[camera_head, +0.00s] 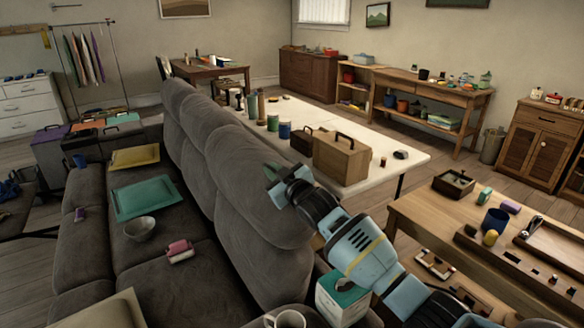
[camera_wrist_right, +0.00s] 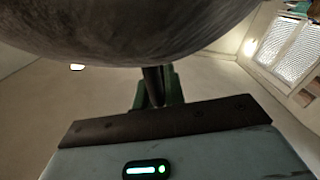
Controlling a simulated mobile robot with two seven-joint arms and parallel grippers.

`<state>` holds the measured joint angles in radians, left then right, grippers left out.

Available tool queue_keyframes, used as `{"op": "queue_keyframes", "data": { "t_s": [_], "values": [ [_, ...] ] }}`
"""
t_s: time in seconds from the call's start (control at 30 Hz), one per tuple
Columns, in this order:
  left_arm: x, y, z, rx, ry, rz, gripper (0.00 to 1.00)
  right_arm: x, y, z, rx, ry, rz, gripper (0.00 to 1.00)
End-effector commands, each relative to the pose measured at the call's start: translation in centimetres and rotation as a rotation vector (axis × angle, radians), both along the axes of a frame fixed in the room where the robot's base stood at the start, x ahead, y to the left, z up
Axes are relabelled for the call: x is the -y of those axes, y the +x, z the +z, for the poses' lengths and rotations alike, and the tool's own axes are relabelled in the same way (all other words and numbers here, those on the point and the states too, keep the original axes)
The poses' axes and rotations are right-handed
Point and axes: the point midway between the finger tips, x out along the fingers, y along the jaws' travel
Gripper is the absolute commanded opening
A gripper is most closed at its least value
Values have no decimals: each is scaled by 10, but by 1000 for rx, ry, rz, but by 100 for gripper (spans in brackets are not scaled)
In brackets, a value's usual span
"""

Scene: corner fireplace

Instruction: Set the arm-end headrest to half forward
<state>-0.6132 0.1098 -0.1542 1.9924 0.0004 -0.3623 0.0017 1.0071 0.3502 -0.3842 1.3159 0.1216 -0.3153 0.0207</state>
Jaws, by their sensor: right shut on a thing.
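The arm-end headrest (camera_head: 250,190) is the nearest grey padded section along the top of the sofa back. It looks roughly upright; its exact tilt is hard to judge. My right gripper (camera_head: 272,177) is at its upper right side. In the right wrist view the headrest (camera_wrist_right: 150,30) fills the top as a large rounded grey shape. There, the green fingers of the right gripper (camera_wrist_right: 155,92) are shut around a dark narrow part (camera_wrist_right: 152,85) under the cushion. The cushion hides where that part joins. My left gripper is not in view.
A white table (camera_head: 385,150) with a wooden box (camera_head: 340,158) stands behind the sofa. A wooden table (camera_head: 440,225) is at right.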

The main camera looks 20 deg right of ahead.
Motion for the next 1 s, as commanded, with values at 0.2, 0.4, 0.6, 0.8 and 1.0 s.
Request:
{"op": "queue_keyframes", "data": {
  "t_s": [0.2, 0.4, 0.6, 0.8, 1.0],
  "values": [
    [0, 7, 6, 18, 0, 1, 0, -14, -2, -4, 2, -62, -3, 0],
    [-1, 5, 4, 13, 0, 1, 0, -14, -2, -5, 2, -64, -3, 0],
    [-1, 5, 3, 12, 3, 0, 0, -14, -2, -4, 3, -63, -4, 28],
    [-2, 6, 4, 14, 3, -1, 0, -14, -2, -3, 5, -61, -4, 32],
    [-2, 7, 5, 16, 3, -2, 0, -13, -5, -2, 6, -61, -3, 32]
  ]
}}
